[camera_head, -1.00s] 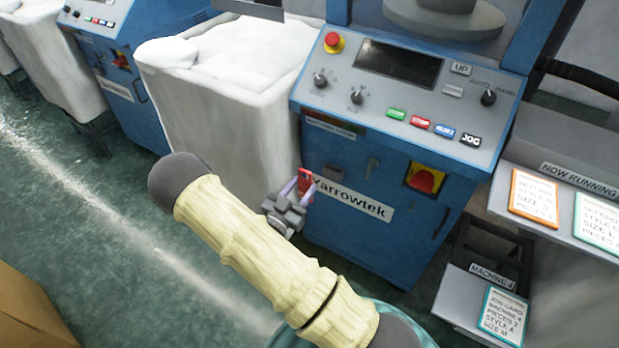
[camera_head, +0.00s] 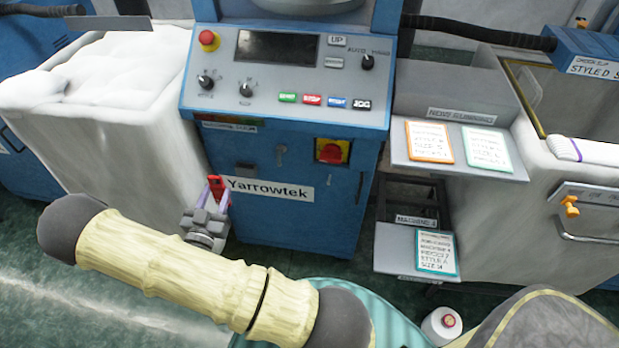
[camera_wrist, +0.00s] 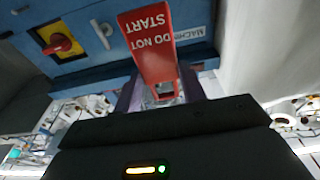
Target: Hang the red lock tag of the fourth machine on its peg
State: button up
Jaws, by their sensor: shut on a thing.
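My gripper (camera_head: 217,198) is shut on the red lock tag (camera_head: 216,184), in front of the blue machine's lower left edge, beside the Yarrowtek label. In the wrist view the tag (camera_wrist: 150,48) stands out past my gripper (camera_wrist: 160,95) and reads "DO NOT START" upside down. A small grey peg-like fitting (camera_head: 281,152) is on the machine front, right of and above the tag. It seems to show in the wrist view (camera_wrist: 102,32) too. The tag is apart from it. A red rotary switch on a yellow plate (camera_head: 332,151) is right of the fitting.
A white fabric-filled bin (camera_head: 110,130) stands close left of the machine. A shelf (camera_head: 470,160) with cards and a lower tray (camera_head: 395,255) marked with a machine label are on the right. A white cone (camera_head: 441,325) stands low on the right.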

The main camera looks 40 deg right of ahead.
jog(key=shift+w, duration=0.1)
dwell(0.3)
jog(key=shift+w+a+n+t+y, duration=0.2)
jog(key=shift+w+n+t+y, duration=0.45)
jog(key=shift+n+t+y, duration=0.25)
jog(key=w+a+n+t+y, duration=0.1)
jog(key=y, duration=0.1)
jog(key=w+a+n+t+y, duration=0.1)
jog(key=n+t+y, duration=0.1)
jog(key=y, duration=0.1)
jog(key=w+a+f+n+t+y, duration=0.1)
jog(key=n+t+y, duration=0.1)
jog(key=y, duration=0.1)
jog(key=shift+w+a, duration=0.1)
jog(key=shift+w, duration=0.15)
